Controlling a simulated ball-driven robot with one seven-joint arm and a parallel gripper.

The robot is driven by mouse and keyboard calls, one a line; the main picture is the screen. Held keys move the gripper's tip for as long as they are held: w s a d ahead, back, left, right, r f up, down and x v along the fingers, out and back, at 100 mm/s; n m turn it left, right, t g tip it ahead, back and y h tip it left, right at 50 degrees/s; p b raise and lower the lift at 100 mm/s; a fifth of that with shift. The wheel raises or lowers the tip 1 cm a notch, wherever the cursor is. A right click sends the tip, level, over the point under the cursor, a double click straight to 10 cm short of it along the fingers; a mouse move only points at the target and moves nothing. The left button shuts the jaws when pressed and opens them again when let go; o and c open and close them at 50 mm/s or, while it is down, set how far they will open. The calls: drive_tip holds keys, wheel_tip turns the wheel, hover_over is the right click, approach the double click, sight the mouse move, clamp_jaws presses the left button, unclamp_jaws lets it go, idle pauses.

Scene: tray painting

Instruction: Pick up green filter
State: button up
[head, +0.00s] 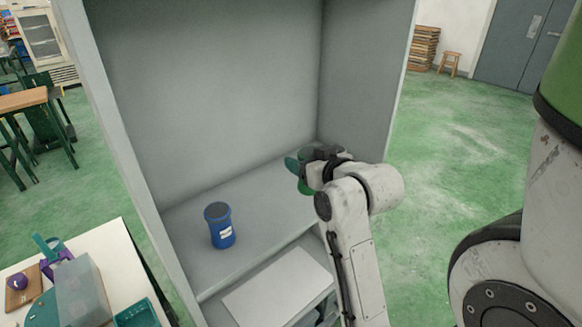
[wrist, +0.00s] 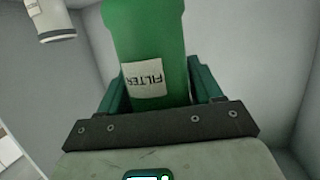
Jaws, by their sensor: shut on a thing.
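The green filter (wrist: 150,40) is a green cylinder with a white label reading FILTER, seen large in the wrist view. My gripper (wrist: 157,90) is shut on it, with a teal finger on each side of its body. In the head view my gripper (head: 303,168) is inside the grey cabinet, over the right part of the shelf. Only a little of the green filter (head: 305,186) shows there, behind the fingers and wrist. Whether its base touches the shelf is hidden.
A blue canister (head: 221,226) with a dark lid stands on the cabinet shelf (head: 262,215) to the left. Cabinet walls (head: 365,70) close in at the back and sides. A white table (head: 128,262) with small items stands at lower left.

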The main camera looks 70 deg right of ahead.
drive_tip(key=s+p, duration=0.1)
drive_tip(key=p, duration=0.1)
drive_tip(key=s+a+r+p, duration=0.1)
drive_tip(key=p, duration=0.1)
drive_tip(key=s+r+p, duration=0.1)
drive_tip(key=p, duration=0.1)
drive_tip(key=shift+s+a+r, duration=0.2)
drive_tip(key=shift+a, duration=0.2)
drive_tip(key=shift+s+a+r+p, duration=0.1)
drive_tip(key=shift+s+a+p, duration=0.2)
drive_tip(key=shift+s+p, duration=0.25)
drive_tip(key=shift+s+a+r+p, duration=0.1)
drive_tip(key=shift+s+a+p, duration=0.15)
drive_tip(key=shift+s+p, duration=0.3)
